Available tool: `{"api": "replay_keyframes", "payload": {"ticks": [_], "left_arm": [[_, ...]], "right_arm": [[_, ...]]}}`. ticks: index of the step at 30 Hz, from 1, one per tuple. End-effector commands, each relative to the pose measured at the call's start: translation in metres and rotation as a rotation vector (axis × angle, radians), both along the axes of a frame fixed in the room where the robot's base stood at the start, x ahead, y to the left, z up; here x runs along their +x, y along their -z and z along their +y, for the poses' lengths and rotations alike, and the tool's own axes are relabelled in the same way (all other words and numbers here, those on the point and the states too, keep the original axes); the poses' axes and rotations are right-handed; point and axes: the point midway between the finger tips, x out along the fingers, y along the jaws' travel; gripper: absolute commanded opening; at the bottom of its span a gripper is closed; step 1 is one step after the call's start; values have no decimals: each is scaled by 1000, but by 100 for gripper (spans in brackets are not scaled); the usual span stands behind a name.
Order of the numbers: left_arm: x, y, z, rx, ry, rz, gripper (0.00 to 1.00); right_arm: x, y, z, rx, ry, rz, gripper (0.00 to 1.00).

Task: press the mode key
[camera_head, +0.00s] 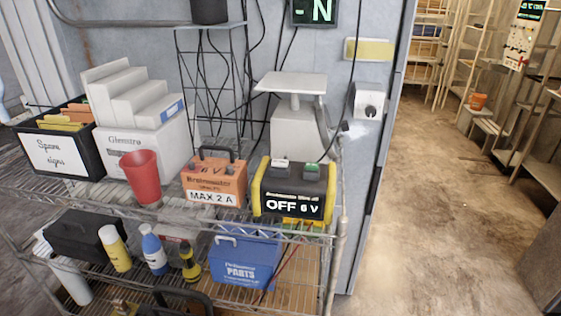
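A black-and-yellow charger (257,190) stands at the right end of the wire rack's upper shelf. Its front display (295,207) reads "OFF 6 V". I cannot read a label on either, so I cannot tell which part is the mode key. Neither of my grippers is in view, and nothing touches the charger.
An orange "MAX 2 A" unit (213,181) stands left of the charger, with a red cup (143,177) beyond it. A pedestal with a flat top (291,84) stands behind. Cables hang at the wall. Bottles and a blue parts box (243,262) are below. The right floor is clear.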

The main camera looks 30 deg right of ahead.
Motion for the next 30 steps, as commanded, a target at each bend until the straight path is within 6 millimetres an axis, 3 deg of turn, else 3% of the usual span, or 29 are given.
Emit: {"api": "replay_keyframes", "payload": {"ticks": [1,9,30], "left_arm": [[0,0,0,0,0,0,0],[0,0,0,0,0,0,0],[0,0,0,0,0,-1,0]], "right_arm": [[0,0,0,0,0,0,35],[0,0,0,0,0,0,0],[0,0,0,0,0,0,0]]}}
